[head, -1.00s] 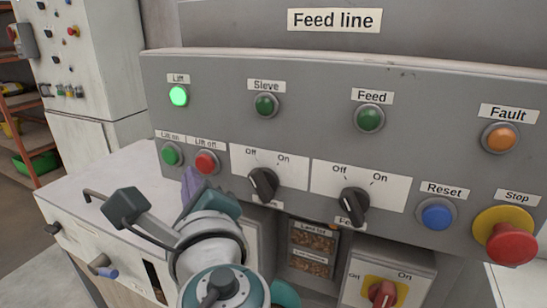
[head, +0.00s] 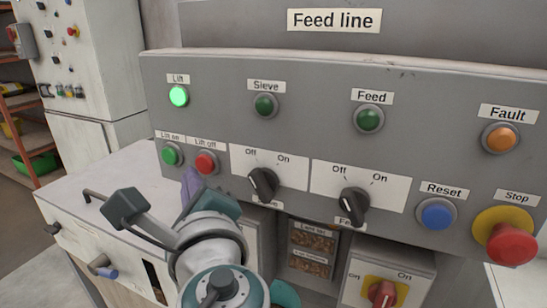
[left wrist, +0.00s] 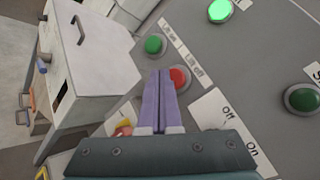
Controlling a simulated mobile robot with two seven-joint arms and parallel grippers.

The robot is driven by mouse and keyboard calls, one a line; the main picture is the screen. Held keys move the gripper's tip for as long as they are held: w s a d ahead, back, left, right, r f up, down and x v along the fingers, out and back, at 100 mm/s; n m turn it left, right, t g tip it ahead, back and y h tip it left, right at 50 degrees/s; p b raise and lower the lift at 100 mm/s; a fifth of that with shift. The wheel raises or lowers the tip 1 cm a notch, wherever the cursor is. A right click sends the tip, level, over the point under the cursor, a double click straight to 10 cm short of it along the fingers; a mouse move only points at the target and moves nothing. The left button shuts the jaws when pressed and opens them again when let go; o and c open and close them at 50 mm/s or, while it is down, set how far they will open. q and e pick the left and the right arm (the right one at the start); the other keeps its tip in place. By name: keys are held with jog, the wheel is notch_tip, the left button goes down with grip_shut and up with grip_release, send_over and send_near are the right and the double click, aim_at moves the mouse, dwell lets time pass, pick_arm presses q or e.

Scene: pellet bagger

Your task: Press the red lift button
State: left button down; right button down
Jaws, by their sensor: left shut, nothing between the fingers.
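The red button (head: 206,163) labelled "Lift off" sits on the grey sloping panel, right of the green "Lift on" button (head: 172,154). The lamp above, labelled "Lift" (head: 178,96), glows bright green. My left gripper (head: 188,173) is shut and empty, its purple fingers just below and left of the red button. In the left wrist view, the shut fingertips (left wrist: 159,74) reach beside the red button (left wrist: 179,79) and hide part of its left edge. I cannot tell whether they touch it. My right gripper is not in view.
The lower panel row also holds two black selector knobs (head: 263,183), a blue Reset button (head: 437,215) and a red Stop mushroom (head: 513,243). The Sieve (head: 265,105) and Feed (head: 369,118) lamps are dim green. A white cabinet with a handle (head: 96,197) stands at left.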

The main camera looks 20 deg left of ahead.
pick_arm(q)
jog(key=shift+w, duration=0.1)
dwell(0.5)
jog(key=shift+w+b, duration=0.3)
jog(key=shift+w, duration=0.05)
jog(key=shift+w, duration=0.35)
dwell(0.4)
jog(key=shift+s, duration=0.8)
jog(key=s+p, duration=0.3)
jog(key=s, duration=0.3)
jog(key=shift+a, duration=0.25)
